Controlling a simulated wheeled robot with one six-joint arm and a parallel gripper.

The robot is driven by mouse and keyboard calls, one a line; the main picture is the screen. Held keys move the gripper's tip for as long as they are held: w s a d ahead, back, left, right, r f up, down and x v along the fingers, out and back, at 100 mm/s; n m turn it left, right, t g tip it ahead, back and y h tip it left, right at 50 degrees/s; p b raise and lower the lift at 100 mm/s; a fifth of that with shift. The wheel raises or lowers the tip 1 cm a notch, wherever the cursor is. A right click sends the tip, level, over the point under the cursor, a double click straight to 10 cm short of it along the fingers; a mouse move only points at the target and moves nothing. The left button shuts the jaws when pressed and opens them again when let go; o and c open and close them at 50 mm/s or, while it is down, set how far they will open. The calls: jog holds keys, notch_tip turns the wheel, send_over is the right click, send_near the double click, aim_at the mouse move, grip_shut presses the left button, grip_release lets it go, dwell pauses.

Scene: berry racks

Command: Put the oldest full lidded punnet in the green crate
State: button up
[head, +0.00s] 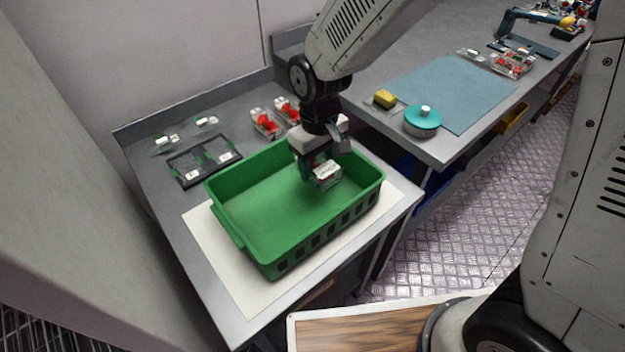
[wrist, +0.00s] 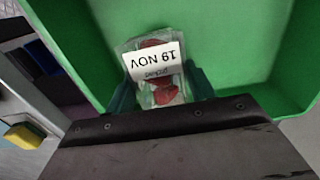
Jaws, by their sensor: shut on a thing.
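The green crate (head: 233,245) stands on a white mat on the near grey table and looks empty apart from what I hold. My gripper (head: 318,180) is over the crate's right part, shut on a clear punnet (head: 327,178) with red berries. In the wrist view the punnet (wrist: 168,92) sits between the green fingers of my gripper (wrist: 160,97), and its white label reads "19 NOV" upside down. I cannot tell whether the punnet touches the crate floor. Two punnets with red berries (head: 266,123) (head: 287,110) stand behind the crate.
The other table holds a blue mat (head: 452,92), a teal round container (head: 422,122), a yellow sponge (head: 385,98) and more punnets (head: 512,64).

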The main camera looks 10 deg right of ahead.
jog(key=shift+f, duration=2.5)
jog(key=shift+f, duration=0.1)
jog(key=o, duration=1.1)
